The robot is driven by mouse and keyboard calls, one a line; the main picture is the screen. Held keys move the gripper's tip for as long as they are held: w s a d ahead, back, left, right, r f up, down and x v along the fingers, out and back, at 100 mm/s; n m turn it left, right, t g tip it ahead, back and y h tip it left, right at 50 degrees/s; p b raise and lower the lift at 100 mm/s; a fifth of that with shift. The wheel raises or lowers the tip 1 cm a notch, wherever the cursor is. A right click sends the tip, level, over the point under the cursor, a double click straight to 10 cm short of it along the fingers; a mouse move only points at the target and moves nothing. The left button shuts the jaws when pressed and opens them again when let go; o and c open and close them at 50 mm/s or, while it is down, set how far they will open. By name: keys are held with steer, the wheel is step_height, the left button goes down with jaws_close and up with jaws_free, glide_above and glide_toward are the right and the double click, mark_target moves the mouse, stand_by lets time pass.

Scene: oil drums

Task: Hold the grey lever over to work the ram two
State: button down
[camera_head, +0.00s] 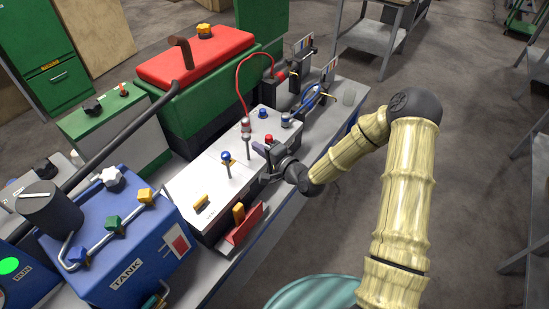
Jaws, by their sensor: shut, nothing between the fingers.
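The white-topped control box (188,185) stands on the bench in the middle of the view. An upright stalk with a blue knob (226,157) rises from its top. My gripper (262,149) is at the right edge of the box top, near a red knob (269,139). Its fingers are small and dark here, and it looks shut and empty. I cannot make out a clearly grey lever; it may be hidden by the gripper. Whether the gripper touches anything is unclear.
A blue tank (120,240) with several coloured knobs stands at the lower left. A green engine with a red cover (195,55) stands behind the box. A red hose (240,75) loops above. A teal drum top (312,292) is at the bottom.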

steer(key=b+v, duration=0.1)
steer(key=v, duration=0.4)
steer(key=shift+d+r, duration=0.2)
steer(key=shift+d, duration=0.2)
steer(key=shift+d, duration=0.15)
steer(key=s+d+f+n+g+h, duration=0.2)
steer(key=s+d+n+g+h, duration=0.35)
steer(key=d+n+h, duration=0.2)
steer(key=s+d+r+g+h, duration=0.2)
steer(key=s+d+r, duration=0.1)
steer(key=s, duration=0.4)
steer(key=s+d+r+n+g+h, duration=0.1)
steer(key=s+d+r+g+h, duration=0.1)
steer(key=s+d+r, duration=0.2)
steer(key=s+r, duration=0.1)
steer(key=s, duration=0.2)
